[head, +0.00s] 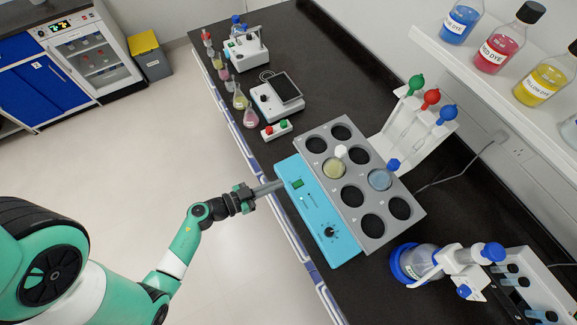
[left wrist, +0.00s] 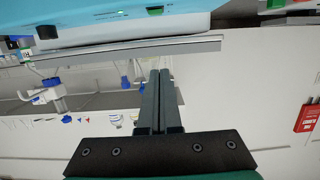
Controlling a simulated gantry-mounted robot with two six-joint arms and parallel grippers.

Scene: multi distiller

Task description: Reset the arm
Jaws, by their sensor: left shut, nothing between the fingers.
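My left gripper (head: 268,188) is shut and empty. Its fingertips are at the front edge of the blue control panel (head: 316,212) of the grey multi-hole unit (head: 375,228); I cannot tell whether they touch. In the left wrist view the closed fingers (left wrist: 162,80) lie side by side, with the blue panel (left wrist: 130,22) beyond them at the top. The unit holds a yellowish bottle with a white cap (head: 335,168) and a pale blue bottle with a blue cap (head: 380,178). Its other holes look empty. My right gripper is not in view.
Flasks (head: 240,98), a small box with red and green buttons (head: 276,130) and a hotplate-like device (head: 278,97) stand along the black bench (head: 300,60). A blue-ringed bottle (head: 415,262) stands at the front right. Dye bottles (head: 497,45) sit on the shelf. The floor left is clear.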

